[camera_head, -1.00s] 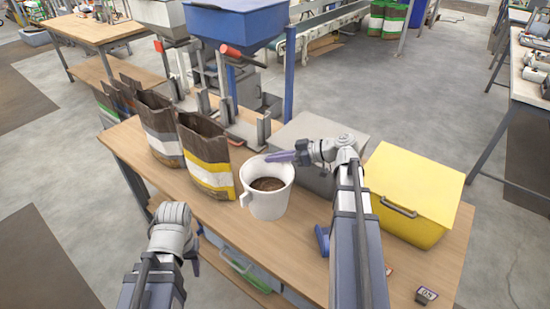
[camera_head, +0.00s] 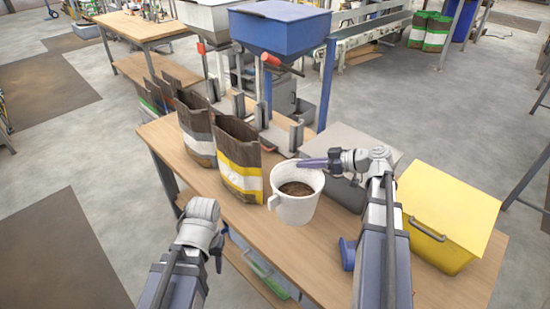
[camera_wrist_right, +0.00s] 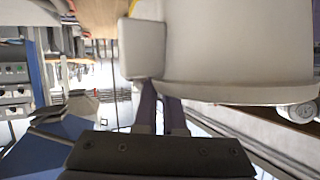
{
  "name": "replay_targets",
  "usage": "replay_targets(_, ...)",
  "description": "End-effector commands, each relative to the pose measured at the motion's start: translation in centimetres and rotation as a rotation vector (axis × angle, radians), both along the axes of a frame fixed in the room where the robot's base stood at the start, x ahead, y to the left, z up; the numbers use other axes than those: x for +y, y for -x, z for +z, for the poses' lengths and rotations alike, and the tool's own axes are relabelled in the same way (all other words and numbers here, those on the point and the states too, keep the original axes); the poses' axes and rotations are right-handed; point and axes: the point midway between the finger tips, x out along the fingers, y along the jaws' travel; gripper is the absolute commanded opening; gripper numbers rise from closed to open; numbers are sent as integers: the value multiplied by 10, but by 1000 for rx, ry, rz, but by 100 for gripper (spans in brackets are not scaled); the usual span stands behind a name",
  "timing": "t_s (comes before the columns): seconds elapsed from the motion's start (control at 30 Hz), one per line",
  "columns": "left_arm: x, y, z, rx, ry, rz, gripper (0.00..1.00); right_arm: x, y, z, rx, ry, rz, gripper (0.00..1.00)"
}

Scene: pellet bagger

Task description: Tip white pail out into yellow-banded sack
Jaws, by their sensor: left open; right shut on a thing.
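The white pail (camera_head: 296,211) stands upright in the head view with brown pellets (camera_head: 297,188) inside. My right gripper (camera_head: 312,163) is shut on the pail at its rim side; the pail's white wall (camera_wrist_right: 235,45) fills the top of the right wrist view. I cannot tell whether the pail touches the table. The yellow-banded sack (camera_head: 239,172) stands upright and open-topped on the table, left of the pail and apart from it. My left gripper (camera_head: 218,262) is open and empty in front of the table, low and left of the pail; its fingers are partly hidden.
A grey-banded sack (camera_head: 198,135) stands left of the yellow-banded one. Blue hopper (camera_head: 280,30) and its stand rise behind. A yellow bin (camera_head: 447,222) and grey box (camera_head: 345,140) sit right and behind. The wooden table (camera_head: 325,255) is bare in front of the pail.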

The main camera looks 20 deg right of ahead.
Motion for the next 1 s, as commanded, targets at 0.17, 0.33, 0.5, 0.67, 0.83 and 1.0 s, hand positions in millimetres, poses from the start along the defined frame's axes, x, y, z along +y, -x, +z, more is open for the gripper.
replay_targets(0.17,0,0,0,0,0,0,50,0,0,0,0,-1,0,0)
replay_targets(0.33,0,0,0,0,0,0,50,0,0,0,0,-1,0,0)
replay_targets(0.5,0,0,-9,0,0,0,50,0,0,-9,0,-1,0,0)
replay_targets(0.67,0,0,-30,0,0,0,50,0,0,-30,0,-1,0,0)
replay_targets(0.83,0,0,-51,0,0,0,50,0,0,-50,0,-1,0,0)
replay_targets(1.0,0,0,-51,0,0,0,50,0,0,-50,0,-1,0,0)
